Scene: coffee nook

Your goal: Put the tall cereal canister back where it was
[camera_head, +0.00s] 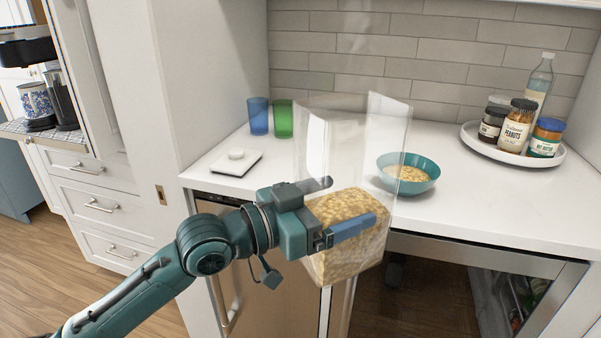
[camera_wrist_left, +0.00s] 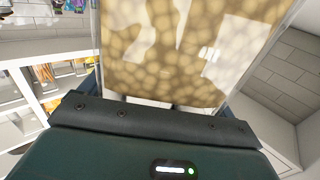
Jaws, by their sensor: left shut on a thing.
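The tall clear cereal canister (camera_head: 345,255) is about half full of tan cereal and looks close to upright. My left gripper (camera_head: 345,222) is shut on it and holds it in front of the counter's front edge. In the left wrist view the canister (camera_wrist_left: 180,50) fills the top middle, close against the gripper (camera_wrist_left: 170,108). The canister's clear upper part (camera_head: 388,130) rises in front of the counter and backsplash. My right gripper does not show.
On the counter (camera_head: 480,215) stand a teal bowl of cereal (camera_head: 428,168), a round tray (camera_head: 468,138) with jars and a bottle, a blue glass (camera_head: 258,116), a green glass (camera_head: 283,120) and a white scale (camera_head: 222,168). Below the counter on the right is an open bay (camera_head: 455,290).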

